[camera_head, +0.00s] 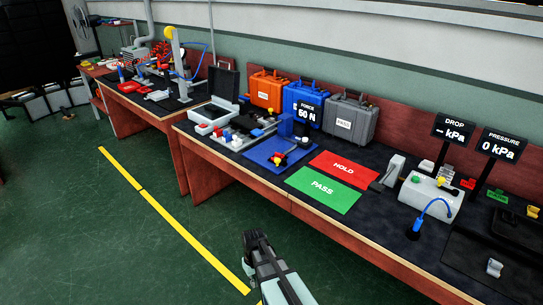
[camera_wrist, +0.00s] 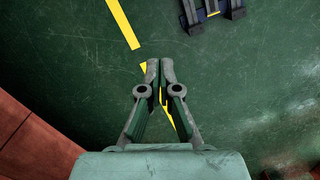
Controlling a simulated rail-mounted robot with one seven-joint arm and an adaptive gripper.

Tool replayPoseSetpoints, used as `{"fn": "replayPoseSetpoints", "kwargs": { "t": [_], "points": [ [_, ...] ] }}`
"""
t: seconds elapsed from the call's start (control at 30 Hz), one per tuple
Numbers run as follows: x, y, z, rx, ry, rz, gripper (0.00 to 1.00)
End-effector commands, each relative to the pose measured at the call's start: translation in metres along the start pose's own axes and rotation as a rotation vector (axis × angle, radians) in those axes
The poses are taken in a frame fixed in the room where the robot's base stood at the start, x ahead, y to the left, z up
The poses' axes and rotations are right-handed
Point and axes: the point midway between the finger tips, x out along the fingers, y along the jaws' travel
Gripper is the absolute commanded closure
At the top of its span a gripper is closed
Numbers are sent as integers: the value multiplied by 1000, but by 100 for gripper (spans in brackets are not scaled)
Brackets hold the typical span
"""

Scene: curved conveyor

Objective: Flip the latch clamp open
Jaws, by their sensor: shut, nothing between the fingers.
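My gripper (camera_wrist: 160,75) is shut and empty in the wrist view, its two fingertips close together above the green floor. In the head view, part of my arm shows at the bottom centre, in front of the bench and apart from everything on it. I cannot tell for sure which item is the latch clamp. A small red, yellow and black device (camera_head: 279,158) sits on a blue mat (camera_head: 262,149) on the bench.
Red HOLD (camera_head: 343,166) and green PASS (camera_head: 322,194) mats lie mid-bench. Orange (camera_head: 267,90), blue (camera_head: 298,99) and grey (camera_head: 346,121) cases stand behind. Display signs (camera_head: 500,146) stand at the right. The floor by the yellow line (camera_head: 170,220) is clear.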

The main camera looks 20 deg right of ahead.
Motion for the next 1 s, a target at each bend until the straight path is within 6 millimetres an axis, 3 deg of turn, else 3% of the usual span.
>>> {"fn": "replayPoseSetpoints", "kwargs": {
  "t": [0.03, 0.37, 0.6, 0.8, 1.0],
  "points": [
    [-13, 9, -28, -12, 27, -3, 100],
    [-119, 73, -167, -142, 171, -25, 100],
    [-226, 148, -266, -277, 276, -27, 100],
    [-321, 216, -326, -395, 353, -16, 100],
    [-381, 257, -350, -473, 396, -2, 100]
  ]
}}
